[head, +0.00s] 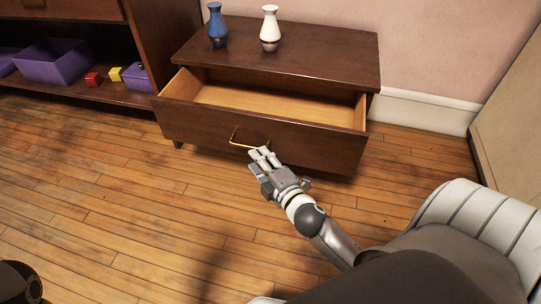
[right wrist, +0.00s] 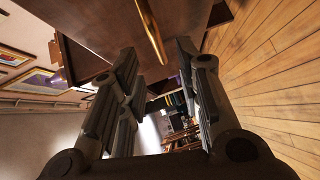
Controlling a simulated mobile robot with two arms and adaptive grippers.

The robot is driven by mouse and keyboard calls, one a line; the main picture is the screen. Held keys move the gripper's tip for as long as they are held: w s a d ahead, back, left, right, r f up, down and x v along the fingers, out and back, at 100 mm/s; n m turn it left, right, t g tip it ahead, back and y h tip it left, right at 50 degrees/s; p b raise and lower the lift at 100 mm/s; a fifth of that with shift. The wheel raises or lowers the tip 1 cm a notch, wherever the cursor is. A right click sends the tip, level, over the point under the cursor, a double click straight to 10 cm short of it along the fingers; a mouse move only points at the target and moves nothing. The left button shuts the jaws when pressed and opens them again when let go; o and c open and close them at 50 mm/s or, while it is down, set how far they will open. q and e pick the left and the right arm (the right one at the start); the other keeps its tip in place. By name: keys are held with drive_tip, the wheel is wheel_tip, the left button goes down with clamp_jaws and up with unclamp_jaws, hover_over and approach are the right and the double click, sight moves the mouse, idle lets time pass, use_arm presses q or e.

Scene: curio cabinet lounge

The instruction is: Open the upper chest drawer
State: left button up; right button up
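The dark brown wooden chest (head: 325,48) stands against the wall. Its drawer (head: 290,140), below the top, is pulled well out, and its pale inside is empty where I can see it. A brass handle (head: 250,138) is on the drawer front; it also shows in the right wrist view (right wrist: 151,35). My right gripper (head: 262,152) is at the handle, in front of the drawer. In the right wrist view its fingers (right wrist: 158,62) are apart, with the handle just beyond and between the tips. I cannot tell whether they touch it. My left gripper is not in view.
A blue vase (head: 217,28) and a white vase (head: 270,30) stand on the chest top. A pale armchair (head: 480,215) is at the right. The wooden floor at left is clear.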

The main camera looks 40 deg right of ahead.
drive_tip(key=s, duration=0.4)
drive_tip(key=s+r, duration=0.1)
drive_tip(key=s, duration=0.1)
drive_tip(key=shift+a, duration=0.25)
